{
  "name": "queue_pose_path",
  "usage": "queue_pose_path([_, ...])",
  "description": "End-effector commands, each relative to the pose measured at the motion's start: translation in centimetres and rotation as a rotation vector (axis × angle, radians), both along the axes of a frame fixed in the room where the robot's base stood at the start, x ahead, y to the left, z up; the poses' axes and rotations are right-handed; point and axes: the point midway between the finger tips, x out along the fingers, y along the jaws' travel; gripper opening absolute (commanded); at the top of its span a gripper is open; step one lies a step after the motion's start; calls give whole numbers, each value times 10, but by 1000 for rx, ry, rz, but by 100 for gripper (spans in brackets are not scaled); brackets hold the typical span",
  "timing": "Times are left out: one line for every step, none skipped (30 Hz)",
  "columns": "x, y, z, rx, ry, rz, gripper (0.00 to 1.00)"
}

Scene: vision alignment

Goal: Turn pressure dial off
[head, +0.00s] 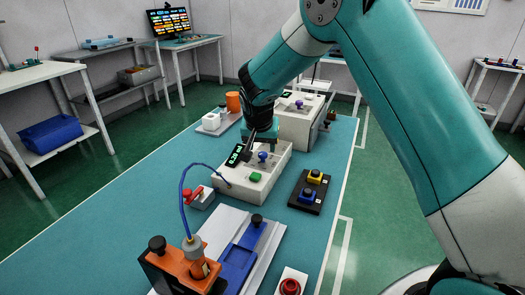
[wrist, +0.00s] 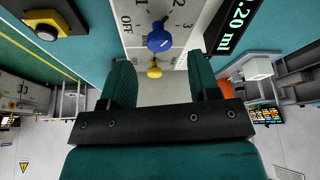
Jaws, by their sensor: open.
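A blue dial (head: 263,156) sits on the white box (head: 235,188) with a green-lit display, near the table's middle. I cannot read any word "pressure", nor tell exactly which number the mark faces. My gripper (head: 260,139) is over this box, close to the dial. In the wrist view my gripper (wrist: 160,62) is open and empty, its fingers apart on either side of the dial's line. It does not hold the dial.
The display (wrist: 238,22) ends in "20 ml". A yellow knob (wrist: 154,72) shows beyond the blue dial. Another white box with a purple-blue knob (head: 299,105) stands behind. A black box with yellow and blue buttons (head: 309,191) is at right. A blue cable (head: 182,190) arches at left.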

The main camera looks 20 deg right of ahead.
Motion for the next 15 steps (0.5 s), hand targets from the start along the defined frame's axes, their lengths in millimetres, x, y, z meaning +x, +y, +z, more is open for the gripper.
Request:
queue_pose_path([2,-3,-9,0,5,-2,56])
queue_pose_path([4,-4,-14,0,3,-2,56])
queue_pose_path([6,-5,-19,0,2,0,56])
queue_pose_path([8,-5,-22,0,2,0,56])
queue_pose_path([9,-6,-25,0,2,0,56])
queue_pose_path([10,-6,-29,0,2,0,56])
queue_pose_path([11,-7,-31,0,2,0,56])
queue_pose_path([11,-7,-33,0,1,0,56])
queue_pose_path([12,-8,-35,0,0,0,56])
queue_pose_path([12,-8,-36,0,0,0,56])
queue_pose_path([13,-8,-36,0,0,0,56])
queue_pose_path([13,-8,-37,0,0,0,56])
queue_pose_path([13,-8,-37,0,0,0,56])
queue_pose_path([13,-8,-37,1,0,0,56])
queue_pose_path([13,-8,-37,1,0,0,56])
